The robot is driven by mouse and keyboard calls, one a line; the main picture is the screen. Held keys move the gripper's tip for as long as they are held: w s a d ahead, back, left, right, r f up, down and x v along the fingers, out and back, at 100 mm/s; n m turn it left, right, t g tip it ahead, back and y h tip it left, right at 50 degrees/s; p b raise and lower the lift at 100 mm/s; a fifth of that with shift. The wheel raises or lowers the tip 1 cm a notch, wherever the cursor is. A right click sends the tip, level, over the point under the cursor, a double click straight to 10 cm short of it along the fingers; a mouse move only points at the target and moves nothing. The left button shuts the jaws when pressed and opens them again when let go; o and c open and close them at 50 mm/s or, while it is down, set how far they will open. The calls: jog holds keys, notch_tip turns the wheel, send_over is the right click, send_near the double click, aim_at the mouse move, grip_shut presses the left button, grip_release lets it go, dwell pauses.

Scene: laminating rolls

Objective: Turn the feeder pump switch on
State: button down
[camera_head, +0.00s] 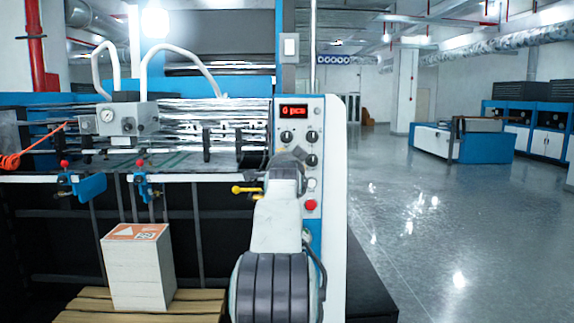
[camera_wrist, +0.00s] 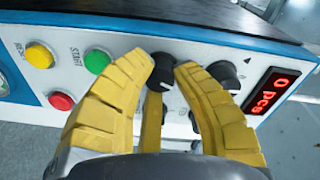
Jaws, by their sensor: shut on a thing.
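A second black knob (camera_wrist: 223,72) sits just right of the fingers, near the red display (camera_wrist: 270,90) reading "0 pcs". In the head view, my arm covers part of the panel (camera_head: 319,110), and my fingertips are hidden.
A green START button (camera_wrist: 97,60), a yellow button (camera_wrist: 40,55) and a red button (camera_wrist: 61,101) lie left of my fingers. A yellow handle (camera_head: 246,189) projects left of my arm. A paper stack (camera_head: 138,270) stands on a pallet. Open floor (camera_head: 450,220) lies to the right.

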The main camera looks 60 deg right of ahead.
jog(key=shift+r+m, duration=0.1)
jog(key=shift+m, duration=1.1)
jog(key=shift+w+r, duration=0.1)
jog(key=c, duration=1)
grip_release()
jog(key=shift+o, duration=0.2)
jog(key=v, duration=1.2)
jog(key=shift+o, duration=0.2)
